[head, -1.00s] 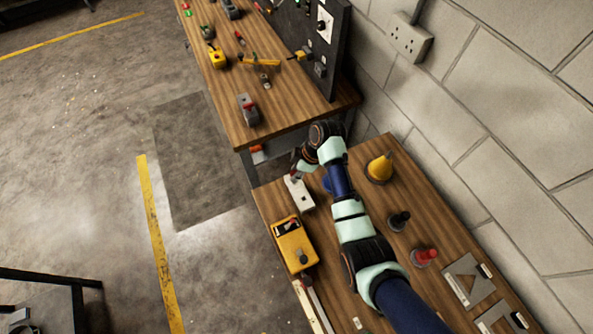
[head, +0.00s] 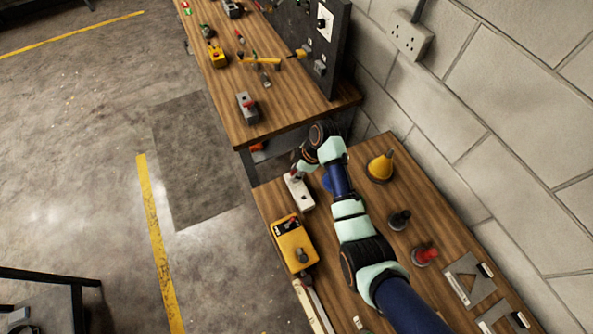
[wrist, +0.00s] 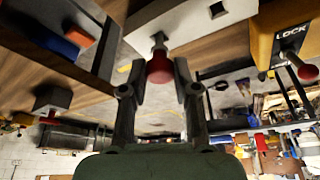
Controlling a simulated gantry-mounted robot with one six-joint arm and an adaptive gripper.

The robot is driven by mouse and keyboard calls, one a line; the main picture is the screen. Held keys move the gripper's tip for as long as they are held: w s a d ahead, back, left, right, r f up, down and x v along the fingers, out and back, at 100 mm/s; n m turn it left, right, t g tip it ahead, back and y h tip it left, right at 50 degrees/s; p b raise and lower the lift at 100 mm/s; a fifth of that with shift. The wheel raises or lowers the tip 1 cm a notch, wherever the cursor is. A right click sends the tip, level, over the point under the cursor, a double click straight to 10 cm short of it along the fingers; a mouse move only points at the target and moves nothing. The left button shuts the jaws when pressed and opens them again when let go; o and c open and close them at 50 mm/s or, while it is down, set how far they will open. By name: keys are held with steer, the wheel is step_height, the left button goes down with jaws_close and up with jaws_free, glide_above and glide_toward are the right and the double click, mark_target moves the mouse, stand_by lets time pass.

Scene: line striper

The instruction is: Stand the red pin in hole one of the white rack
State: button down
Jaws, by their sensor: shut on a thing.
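The white rack (head: 300,194) lies on the near wooden bench, by its left edge, in the head view. In the wrist view the rack (wrist: 195,22) is at the top, with one dark hole clear to the right of the pin. My gripper (head: 294,174) is at the rack's far end. In the wrist view my gripper (wrist: 159,74) is shut on the red pin (wrist: 159,66), with its round red head between the fingertips. The pin's metal shank points to the rack and overlaps its edge in the picture. I cannot tell whether its tip is inside a hole.
A yellow lock box (head: 294,244) sits close to the rack. A yellow cone (head: 380,167), a black knob (head: 399,220) and a red-topped piece (head: 425,256) stand right of my arm. A block wall (head: 480,130) bounds the right. A farther bench (head: 225,85) holds several small items.

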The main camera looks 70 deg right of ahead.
steer(key=shift+f+b, duration=0.6)
steer(key=shift+f, duration=0.45)
steer(key=shift+c, duration=2.3)
jaws_free()
steer(key=shift+r, duration=0.1)
steer(key=p+v, duration=0.7)
